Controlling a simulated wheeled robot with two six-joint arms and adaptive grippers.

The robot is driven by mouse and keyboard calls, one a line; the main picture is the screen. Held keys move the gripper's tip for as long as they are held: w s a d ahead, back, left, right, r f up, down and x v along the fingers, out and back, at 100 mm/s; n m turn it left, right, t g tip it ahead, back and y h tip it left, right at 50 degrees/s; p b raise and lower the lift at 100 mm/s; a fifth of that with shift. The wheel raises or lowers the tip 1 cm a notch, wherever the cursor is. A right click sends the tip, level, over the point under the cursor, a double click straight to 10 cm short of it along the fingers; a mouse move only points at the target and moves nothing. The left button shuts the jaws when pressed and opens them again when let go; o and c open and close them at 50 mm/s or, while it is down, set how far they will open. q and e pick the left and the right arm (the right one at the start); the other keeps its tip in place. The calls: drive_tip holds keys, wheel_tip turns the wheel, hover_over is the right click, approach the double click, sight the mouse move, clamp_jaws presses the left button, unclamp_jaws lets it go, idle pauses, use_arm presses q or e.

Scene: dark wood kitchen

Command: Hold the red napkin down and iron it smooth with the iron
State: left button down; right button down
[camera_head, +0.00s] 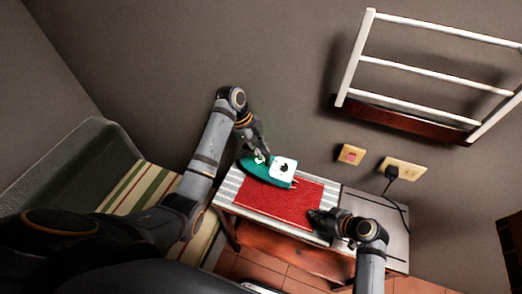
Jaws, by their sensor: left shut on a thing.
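The red napkin (270,203) lies flat on a striped cloth (229,187) on a small wooden table. The teal and white iron (268,175) is at the napkin's far edge, covering part of it. My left gripper (259,155) is shut on the iron from above, on its far side. My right gripper (313,214) is low at the napkin's right edge, with its fingertips at or on the cloth. Its fingers are dark and small, so I cannot tell whether they are open or shut. The napkin under the iron is hidden.
A grey panel (385,225) covers the table's right end. A plug and cord (391,173) hang from a wall socket (402,168). A white rack (425,72) is on the wall. A striped-cushioned chair (140,187) stands at the left.

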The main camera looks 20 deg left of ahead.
sight(268, 161)
use_arm(q)
drive_tip(key=shift+f, duration=1.85)
drive_tip(key=shift+f, duration=0.6)
drive_tip(key=shift+d, duration=0.1)
drive_tip(key=shift+d, duration=1.2)
drive_tip(key=shift+d, duration=0.15)
drive_tip(key=shift+s+d+f, duration=0.1)
drive_tip(key=shift+d+f, duration=0.05)
drive_tip(key=shift+d, duration=0.9)
drive_tip(key=shift+a, duration=1.25)
